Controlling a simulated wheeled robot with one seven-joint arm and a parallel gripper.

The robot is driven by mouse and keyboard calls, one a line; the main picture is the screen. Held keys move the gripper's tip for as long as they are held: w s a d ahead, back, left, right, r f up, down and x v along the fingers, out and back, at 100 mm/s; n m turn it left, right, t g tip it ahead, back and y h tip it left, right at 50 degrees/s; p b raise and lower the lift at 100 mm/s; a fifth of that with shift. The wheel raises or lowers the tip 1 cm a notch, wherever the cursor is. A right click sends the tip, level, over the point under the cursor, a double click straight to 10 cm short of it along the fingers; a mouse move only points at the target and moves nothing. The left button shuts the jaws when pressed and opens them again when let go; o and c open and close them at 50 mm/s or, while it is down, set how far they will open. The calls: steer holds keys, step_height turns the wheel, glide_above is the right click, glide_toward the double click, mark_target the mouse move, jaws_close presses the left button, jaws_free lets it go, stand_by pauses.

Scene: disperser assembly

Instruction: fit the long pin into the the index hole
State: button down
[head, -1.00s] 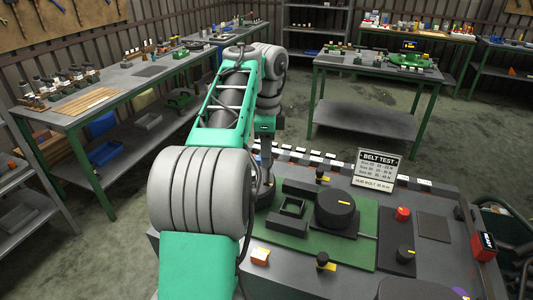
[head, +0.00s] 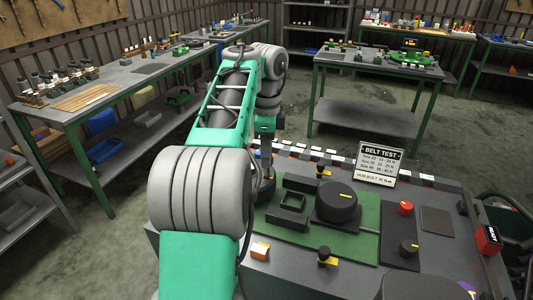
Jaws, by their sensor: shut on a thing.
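My gripper (head: 265,188) points down at the left edge of the green board (head: 345,243) on the near bench. It is mostly hidden behind my own arm, and its fingertips are hard to make out. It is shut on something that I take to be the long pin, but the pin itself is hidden. I cannot make out the index hole.
A belt test sign (head: 380,163) stands at the bench's back edge. To the right are a red button (head: 405,208), a black knob on a plate (head: 409,247) and a red box (head: 487,240). An orange and white block (head: 260,250) lies at the front left.

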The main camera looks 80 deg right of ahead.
steer(key=shift+f+b, duration=2.3)
steer(key=shift+f, duration=0.05)
steer(key=c, duration=1.1)
jaws_free()
steer(key=shift+o, duration=0.2)
step_height(320, 180, up, 8)
steer(key=p, duration=0.7)
